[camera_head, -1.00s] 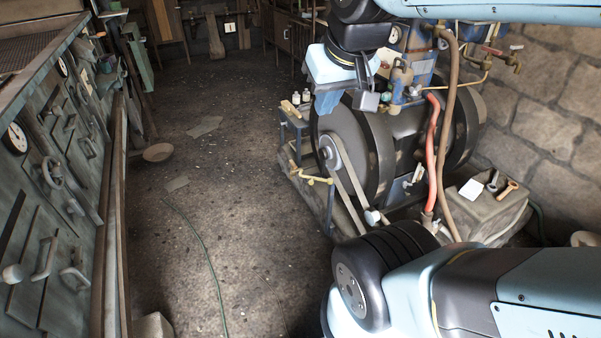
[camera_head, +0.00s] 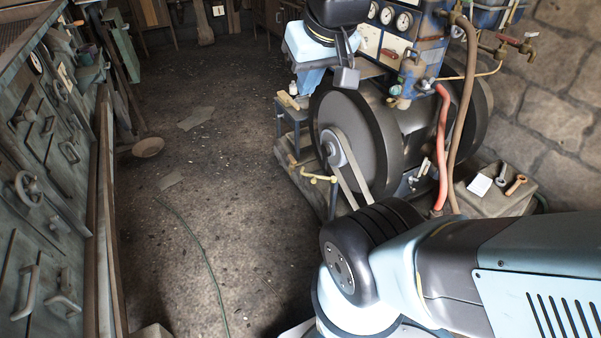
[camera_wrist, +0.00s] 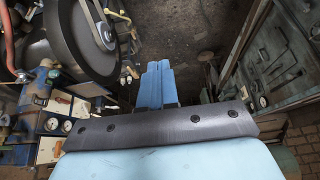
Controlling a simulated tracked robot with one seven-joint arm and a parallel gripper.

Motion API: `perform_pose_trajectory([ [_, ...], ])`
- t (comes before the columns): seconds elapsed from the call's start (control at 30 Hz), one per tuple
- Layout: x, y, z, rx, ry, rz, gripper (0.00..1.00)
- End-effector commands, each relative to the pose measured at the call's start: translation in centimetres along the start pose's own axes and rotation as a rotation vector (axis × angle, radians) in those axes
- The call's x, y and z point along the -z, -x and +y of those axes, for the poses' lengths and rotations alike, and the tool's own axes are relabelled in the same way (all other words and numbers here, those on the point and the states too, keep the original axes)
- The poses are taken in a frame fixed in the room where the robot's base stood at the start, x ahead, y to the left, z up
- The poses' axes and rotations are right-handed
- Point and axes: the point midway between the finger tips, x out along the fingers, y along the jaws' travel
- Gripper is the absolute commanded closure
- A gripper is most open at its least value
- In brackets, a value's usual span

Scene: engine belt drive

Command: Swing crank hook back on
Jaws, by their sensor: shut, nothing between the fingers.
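The engine's large dark flywheel (camera_head: 352,140) stands right of centre in the head view, with a belt (camera_head: 356,178) running down from its hub pulley (camera_head: 334,148). A small brass-coloured bent rod (camera_head: 320,179) sits low at the left side of the engine frame. It looks like a crank or hook, but I cannot tell if it is the crank hook. My gripper (camera_head: 307,84) hangs above and left of the flywheel, apart from the rod. In the wrist view its blue fingers (camera_wrist: 158,68) are together and empty, and the flywheel (camera_wrist: 82,40) is at upper left.
Red (camera_head: 441,145) and brown (camera_head: 468,110) hoses hang at the engine's right. A small bench (camera_head: 292,113) stands behind the flywheel. A green hose (camera_head: 200,255) and a bowl (camera_head: 148,147) lie on the open floor. A panelled cabinet (camera_head: 40,200) lines the left.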

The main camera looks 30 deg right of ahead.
Motion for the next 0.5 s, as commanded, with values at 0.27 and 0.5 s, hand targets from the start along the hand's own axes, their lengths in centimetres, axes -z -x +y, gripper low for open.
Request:
perform_pose_trajectory([
  [0.27,4.1,-2.7,-1.6,0.049,-0.093,0.017,1.00],
  [0.5,10.3,-7.5,-3.0,0.112,-0.267,0.053,1.00],
])
